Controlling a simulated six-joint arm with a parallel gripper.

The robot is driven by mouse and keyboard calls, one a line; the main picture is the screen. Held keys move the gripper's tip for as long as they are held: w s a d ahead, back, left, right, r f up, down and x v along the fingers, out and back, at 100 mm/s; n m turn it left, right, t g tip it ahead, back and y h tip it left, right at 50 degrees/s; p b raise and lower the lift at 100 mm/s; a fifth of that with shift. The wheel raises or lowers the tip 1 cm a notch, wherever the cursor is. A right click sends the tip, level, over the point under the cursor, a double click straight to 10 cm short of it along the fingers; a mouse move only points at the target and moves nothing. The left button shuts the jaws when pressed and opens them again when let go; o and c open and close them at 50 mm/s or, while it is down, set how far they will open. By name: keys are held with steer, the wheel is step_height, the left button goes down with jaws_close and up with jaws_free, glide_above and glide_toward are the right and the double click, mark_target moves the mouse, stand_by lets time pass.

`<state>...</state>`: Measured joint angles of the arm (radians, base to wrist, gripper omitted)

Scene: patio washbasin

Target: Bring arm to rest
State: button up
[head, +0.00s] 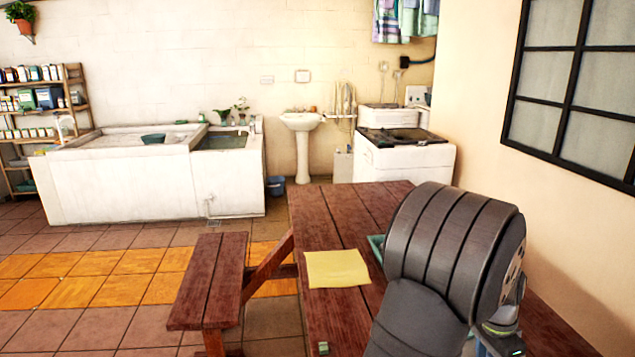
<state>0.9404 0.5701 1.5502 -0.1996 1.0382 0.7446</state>
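My arm (440,265) fills the lower right of the head view, in front of a dark red wooden picnic table (335,215). It shows as a large dark ribbed joint with a grey link below it. Part of a metal link with a green-yellow band shows at its lower right. No fingertips of my gripper can be seen. What lies on the table behind the arm is hidden.
A yellow cloth or sheet (337,268) lies flat on the table. A teal tray edge (376,248) shows beside my arm, and a small green block (323,347) sits nearer. A bench (210,280) stands left. A wall with a dark-framed window (575,90) is close on the right.

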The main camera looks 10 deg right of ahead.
steer(key=f, duration=0.4)
steer(key=s+f, duration=0.1)
steer(key=f, duration=0.4)
steer(key=s+d+f, duration=0.1)
steer(key=f, duration=0.3)
steer(key=shift+d+f, duration=0.1)
steer(key=shift+f, duration=0.15)
step_height(320, 180, up, 10)
steer(key=r, duration=0.1)
steer(key=w+a+f+n, duration=0.1)
steer(key=w+a+n, duration=0.1)
steer(key=w+a, duration=0.2)
steer(key=w+a+f+n, duration=0.1)
steer(key=w+a+n, duration=0.1)
steer(key=w+a, duration=0.3)
steer(key=w+a+n, duration=0.2)
steer(key=w+a, duration=0.2)
steer(key=w, duration=0.3)
steer(key=shift+a+f+n+t+h, duration=0.2)
steer(key=shift+f+n+t+h, duration=0.2)
steer(key=shift+w+a+f+n, duration=0.1)
steer(key=shift+w+a+n, duration=0.2)
steer(key=shift+w+a, duration=0.2)
steer(key=shift+o, duration=0.2)
